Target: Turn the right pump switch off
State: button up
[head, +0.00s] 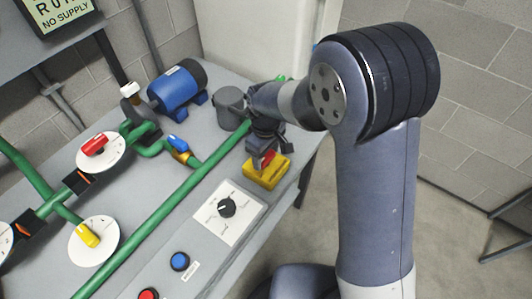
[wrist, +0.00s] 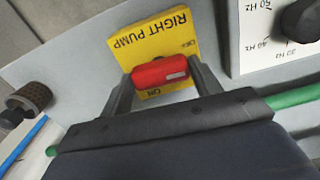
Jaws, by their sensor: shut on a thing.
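The right pump switch is a red handle (wrist: 160,72) on a yellow plate (wrist: 150,40) lettered RIGHT PUMP in the wrist view. The plate has an OFF label on the far side and an ON label on the near side. The handle lies nearer the ON label. My gripper (wrist: 161,78) is shut on the red handle, one finger at each end. In the head view my gripper (head: 264,150) reaches down to the yellow plate (head: 262,178). A little of the red handle (head: 268,159) shows there; the gripper hides the rest.
A black dial (head: 226,208) on a white plate sits just left of the switch. A green pipe (head: 165,208) runs along the bench behind. A grey cylinder (head: 231,108) and blue motor (head: 177,90) stand farther back. Blue (head: 180,261) and red (head: 148,294) buttons are nearer the front.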

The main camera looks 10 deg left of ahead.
aim_at(266, 156)
jog(key=shift+n, duration=0.5)
jog(key=o, duration=1)
notch_tip(266, 156, up, 11)
jog(key=shift+f, duration=0.1)
notch_tip(266, 156, down, 11)
jog(key=shift+r, duration=0.1)
jog(key=shift+m, duration=0.3)
dwell(0.4)
